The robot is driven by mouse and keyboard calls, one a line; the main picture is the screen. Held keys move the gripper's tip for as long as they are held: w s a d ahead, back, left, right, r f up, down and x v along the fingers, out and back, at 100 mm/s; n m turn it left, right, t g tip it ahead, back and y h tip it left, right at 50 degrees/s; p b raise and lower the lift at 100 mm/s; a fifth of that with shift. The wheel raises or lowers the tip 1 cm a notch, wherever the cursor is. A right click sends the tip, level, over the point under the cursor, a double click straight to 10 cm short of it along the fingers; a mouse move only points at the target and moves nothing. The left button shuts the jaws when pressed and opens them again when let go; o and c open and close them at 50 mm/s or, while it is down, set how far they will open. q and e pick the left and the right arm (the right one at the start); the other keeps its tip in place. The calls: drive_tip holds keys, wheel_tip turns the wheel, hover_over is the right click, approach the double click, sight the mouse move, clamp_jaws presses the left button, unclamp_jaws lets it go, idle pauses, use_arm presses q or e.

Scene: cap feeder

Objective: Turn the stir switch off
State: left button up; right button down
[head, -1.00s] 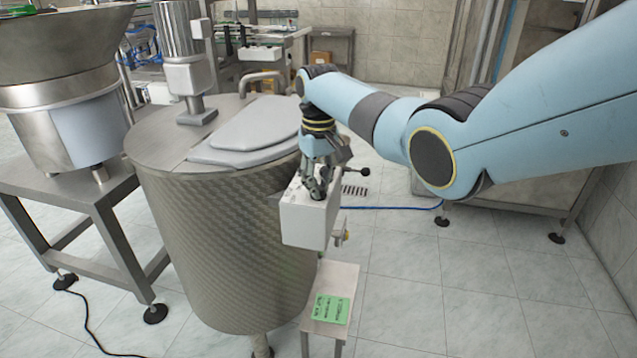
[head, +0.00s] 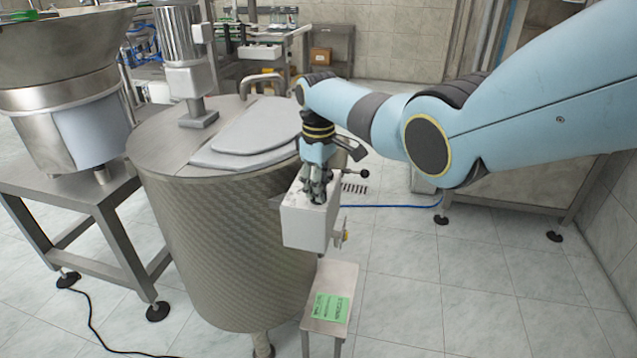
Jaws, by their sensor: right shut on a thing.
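A white switch box (head: 306,228) is mounted at the right side of the metal stirring tank (head: 222,245). My right gripper (head: 316,194) reaches down onto the top of the box. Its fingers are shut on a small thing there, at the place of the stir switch. The fingers hide the switch, so its position cannot be seen. The motor (head: 182,55) stands on the tank lid. My left gripper is not in view.
A small stand with a green label (head: 331,307) is below the box. A large feeder bowl (head: 62,85) on a steel table stands at the left. A black lever knob (head: 365,174) and a valve (head: 342,236) are right of the box. Open tiled floor lies to the right.

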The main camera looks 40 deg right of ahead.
drive_tip(key=n+p, duration=0.1)
drive_tip(key=n, duration=0.5)
drive_tip(key=shift+r, duration=0.1)
drive_tip(key=n, duration=0.6)
drive_tip(key=shift+w+p, duration=0.1)
drive_tip(key=shift+p, duration=0.3)
drive_tip(key=shift+n, duration=0.4)
drive_tip(key=c, duration=1.3)
unclamp_jaws()
drive_tip(key=shift+c, duration=0.2)
wheel_tip(320, 180, up, 12)
